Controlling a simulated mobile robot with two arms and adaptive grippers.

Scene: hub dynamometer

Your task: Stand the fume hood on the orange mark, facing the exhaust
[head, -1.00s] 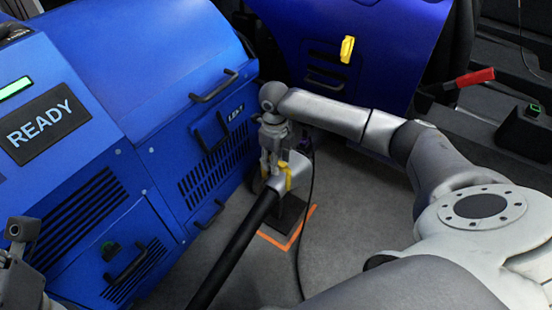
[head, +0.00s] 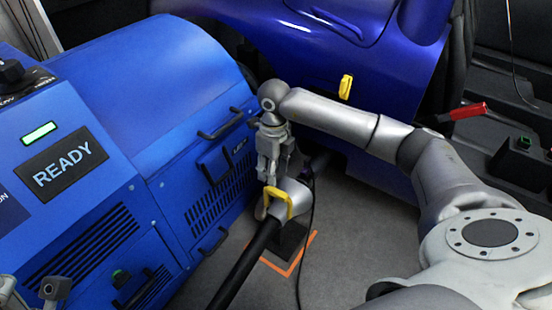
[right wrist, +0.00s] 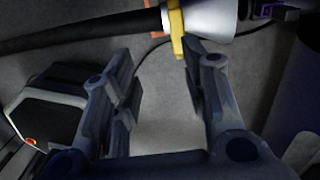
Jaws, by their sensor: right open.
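The fume hood (head: 294,198) is a light grey cone with a yellow handle (head: 289,204) and a black hose running to the lower left. Its dark foot (head: 289,239) is on the floor inside the orange corner mark (head: 286,271). In the right wrist view the hood (right wrist: 218,18) opens toward a purple-ended piece (right wrist: 272,11), perhaps the exhaust. My right gripper (head: 268,182) is open, just above the handle. In the right wrist view the handle (right wrist: 177,32) shows near the right fingertip, not gripped. Grey parts, apparently my left gripper (head: 32,290), show at the lower left; its jaws are unclear.
A blue cabinet with a READY display (head: 61,164) and protruding handles stands close on the left. A dark blue car body (head: 300,70) with a yellow piece is behind. A thin black cable (head: 312,215) runs along the floor. Grey floor is clear right of the mark.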

